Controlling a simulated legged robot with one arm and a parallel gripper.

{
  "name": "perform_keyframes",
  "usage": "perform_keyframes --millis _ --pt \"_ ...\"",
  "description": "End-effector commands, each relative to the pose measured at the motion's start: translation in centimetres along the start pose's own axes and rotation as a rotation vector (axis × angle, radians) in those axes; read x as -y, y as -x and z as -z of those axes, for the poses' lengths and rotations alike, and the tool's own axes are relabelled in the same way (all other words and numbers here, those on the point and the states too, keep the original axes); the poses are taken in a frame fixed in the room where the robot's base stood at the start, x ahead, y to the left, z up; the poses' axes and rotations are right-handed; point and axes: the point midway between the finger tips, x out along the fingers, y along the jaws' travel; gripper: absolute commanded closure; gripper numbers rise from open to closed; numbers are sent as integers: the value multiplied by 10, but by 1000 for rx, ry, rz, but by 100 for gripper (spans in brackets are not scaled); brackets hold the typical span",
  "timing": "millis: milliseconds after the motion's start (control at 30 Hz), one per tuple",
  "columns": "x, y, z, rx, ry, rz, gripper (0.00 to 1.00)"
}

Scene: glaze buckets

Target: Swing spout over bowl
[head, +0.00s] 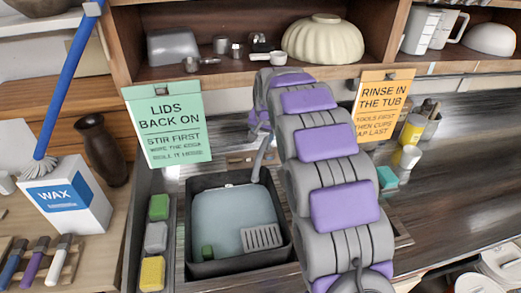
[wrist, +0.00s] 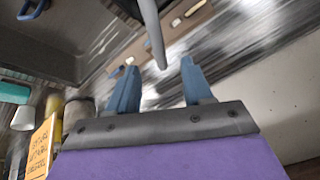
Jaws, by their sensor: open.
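The grey spout (head: 258,162) rises at the back right of a dark-rimmed sink bowl (head: 190,240) in the head view. The bowl holds pale blue-grey water, a slotted grey piece and a small green block. In the wrist view the spout (wrist: 153,33) comes down from the top edge, its end near the gap between my fingertips. My gripper (wrist: 158,65) is open, with a blue finger on each side of that gap. I cannot tell whether either finger touches the spout. In the head view my arm hides the gripper and the area right of the bowl.
Green, grey and yellow sponges (head: 153,273) line the bowl's left side. A green sign (head: 168,125) and an orange sign (head: 382,105) hang from the shelf. A yellow bottle (head: 412,130) and teal block (head: 387,177) stand right. A wax box (head: 65,205) is left.

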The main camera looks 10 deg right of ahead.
Motion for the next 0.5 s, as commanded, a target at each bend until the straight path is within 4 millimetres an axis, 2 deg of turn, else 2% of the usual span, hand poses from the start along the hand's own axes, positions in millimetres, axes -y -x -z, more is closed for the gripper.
perform_keyframes --millis 33,300,500 --pt "-1 -14 -1 4 -1 -2 49" --pt "-3 -66 1 1 -2 1 49" --pt "0 -94 0 -1 0 0 49"
